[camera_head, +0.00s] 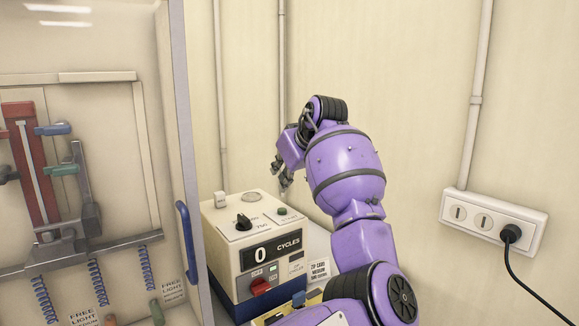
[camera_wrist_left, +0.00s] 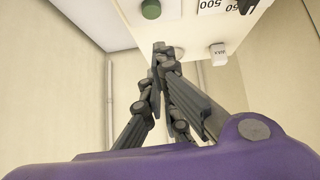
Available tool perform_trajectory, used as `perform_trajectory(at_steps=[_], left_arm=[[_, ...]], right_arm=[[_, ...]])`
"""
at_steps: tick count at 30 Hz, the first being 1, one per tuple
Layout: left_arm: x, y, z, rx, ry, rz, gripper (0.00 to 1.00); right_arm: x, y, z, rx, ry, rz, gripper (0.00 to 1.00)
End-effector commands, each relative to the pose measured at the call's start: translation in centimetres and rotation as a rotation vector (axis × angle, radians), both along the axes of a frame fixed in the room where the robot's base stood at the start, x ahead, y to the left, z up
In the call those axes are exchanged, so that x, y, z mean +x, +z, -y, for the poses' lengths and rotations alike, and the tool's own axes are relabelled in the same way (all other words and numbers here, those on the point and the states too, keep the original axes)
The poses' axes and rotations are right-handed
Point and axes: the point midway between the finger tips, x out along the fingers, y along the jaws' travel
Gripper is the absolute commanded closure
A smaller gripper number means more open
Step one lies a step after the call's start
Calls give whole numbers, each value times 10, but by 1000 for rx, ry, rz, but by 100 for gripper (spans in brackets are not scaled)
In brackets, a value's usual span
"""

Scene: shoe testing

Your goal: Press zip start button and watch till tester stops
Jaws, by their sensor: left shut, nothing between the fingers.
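The control box (camera_head: 225,240) has a cream top, a blue base and a display (camera_head: 271,253) reading 0 CYCLES. A small green button (camera_head: 282,211) sits at the right of its top, with a label too small to read. The green button also shows at the top of the left wrist view (camera_wrist_left: 151,9). My left gripper (camera_head: 281,174) is shut and empty, in the air above and behind the button, apart from it. The zip tester (camera_head: 35,170) holds a red zip strip behind a clear door at left. My right gripper is out of view.
A black dial (camera_head: 243,222) and a white knob-like part (camera_head: 220,199) are on the box top. A red knob (camera_head: 260,286) is on its front. The blue door handle (camera_head: 185,227) stands close left. A wall socket (camera_head: 491,221) with a black cable is at right.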

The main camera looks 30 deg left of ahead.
Motion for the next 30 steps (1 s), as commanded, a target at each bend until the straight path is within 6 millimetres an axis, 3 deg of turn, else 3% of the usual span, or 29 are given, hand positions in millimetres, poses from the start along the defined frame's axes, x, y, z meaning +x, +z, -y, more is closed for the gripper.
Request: perform_trajectory(at_steps=[2,9,24,30], left_arm=[[4,-11,-11,-1,1,-1,100],[6,-42,-8,0,-1,0,100],[6,-51,-8,1,-1,0,100],[6,-64,-8,1,-1,0,100]], right_arm=[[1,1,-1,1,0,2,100],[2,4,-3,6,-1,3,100],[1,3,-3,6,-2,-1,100],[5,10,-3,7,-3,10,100]])
